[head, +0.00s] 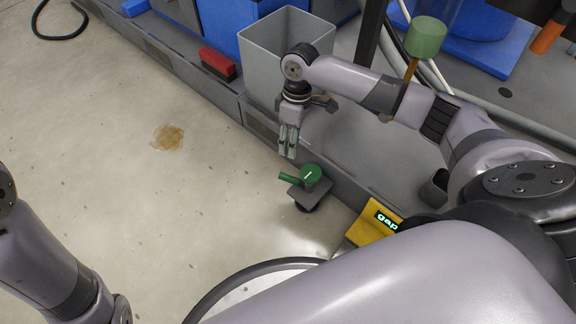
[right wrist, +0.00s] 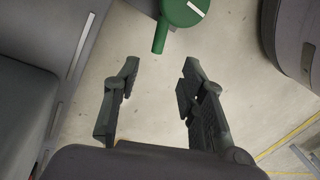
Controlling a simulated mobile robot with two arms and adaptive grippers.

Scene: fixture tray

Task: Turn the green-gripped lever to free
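The green lever (head: 311,174) has a round green hub with a white line and a short handle pointing left. It sits on a small dark grey block beside the low grey ledge. In the right wrist view the green handle (right wrist: 160,37) points down toward the gap between my fingers, and the hub is cut by the top edge. My right gripper (head: 288,152) points down just above and behind the handle. Its fingers are apart and empty in the right wrist view (right wrist: 160,80). My left arm shows at the lower left, with its gripper out of view.
A grey open bin (head: 285,45) stands behind my right gripper. A red brush-like block (head: 218,64) lies left of it. A yellow box with a lit display (head: 374,222) is right of the lever. A green-headed mallet-like object (head: 426,36) overlaps my right arm.

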